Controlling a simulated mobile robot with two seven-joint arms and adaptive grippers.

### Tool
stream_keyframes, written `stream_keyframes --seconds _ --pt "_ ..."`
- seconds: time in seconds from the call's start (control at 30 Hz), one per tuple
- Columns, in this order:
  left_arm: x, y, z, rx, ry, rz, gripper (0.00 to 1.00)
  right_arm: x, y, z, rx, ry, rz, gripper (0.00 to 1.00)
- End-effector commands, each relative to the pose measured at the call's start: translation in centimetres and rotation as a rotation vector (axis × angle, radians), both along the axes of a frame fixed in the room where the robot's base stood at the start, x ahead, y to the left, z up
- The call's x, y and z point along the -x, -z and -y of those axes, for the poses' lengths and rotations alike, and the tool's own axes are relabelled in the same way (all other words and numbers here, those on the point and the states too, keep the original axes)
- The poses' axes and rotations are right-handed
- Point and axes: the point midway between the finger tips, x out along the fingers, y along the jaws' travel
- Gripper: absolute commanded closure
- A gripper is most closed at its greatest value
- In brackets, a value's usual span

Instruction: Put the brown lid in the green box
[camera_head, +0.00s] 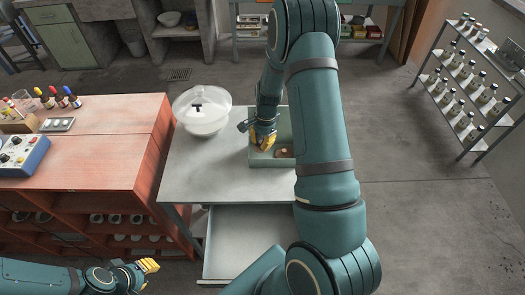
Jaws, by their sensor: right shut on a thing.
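The green box (257,159) is an open tray on the right part of the pale grey table, partly hidden behind my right arm. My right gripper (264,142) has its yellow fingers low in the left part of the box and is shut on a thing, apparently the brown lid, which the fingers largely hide. A small round brown piece (284,152) shows in the box, just right of the fingers. I cannot tell whether it is part of what I hold. My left gripper (147,274) is empty at the bottom left, its yellow fingertips apart, away from the table.
A clear glass dome with a black knob (202,110) stands left of the box. An empty open drawer (245,245) juts out below the table. A red bench (95,137) with bottles and a blue device stands left, a bottle rack (465,95) right. The table's front is clear.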

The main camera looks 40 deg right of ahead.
Motion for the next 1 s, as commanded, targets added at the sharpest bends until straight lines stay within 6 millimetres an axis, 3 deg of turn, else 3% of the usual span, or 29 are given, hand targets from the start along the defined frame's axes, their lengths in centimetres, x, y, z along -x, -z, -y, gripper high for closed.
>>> stream_keyframes --seconds 0.43,0.83,0.87,0.9,0.93,1.0 --pt "0.2 0.6 0.0 0.001 0.004 -0.005 0.75 0.0 4.5 0.0 0.001 -0.002 -0.001 1.00" --pt "0.3 0.9 0.1 0.002 0.006 -0.006 0.75 0.0 5.1 0.0 0.001 -0.003 0.001 1.00" --pt "0.3 0.8 0.1 0.002 0.006 -0.007 0.75 0.0 5.0 0.0 0.001 -0.003 0.001 0.79" --pt "0.3 0.8 0.1 0.002 0.006 -0.007 0.75 0.0 5.0 0.0 0.001 -0.003 0.001 0.65" --pt "0.3 0.8 0.1 0.002 0.006 -0.007 0.75 0.0 5.0 0.0 0.001 -0.003 0.001 0.60" --pt "0.3 0.8 0.1 0.002 0.006 -0.006 0.75 0.0 5.0 0.0 0.001 -0.003 0.001 0.60"
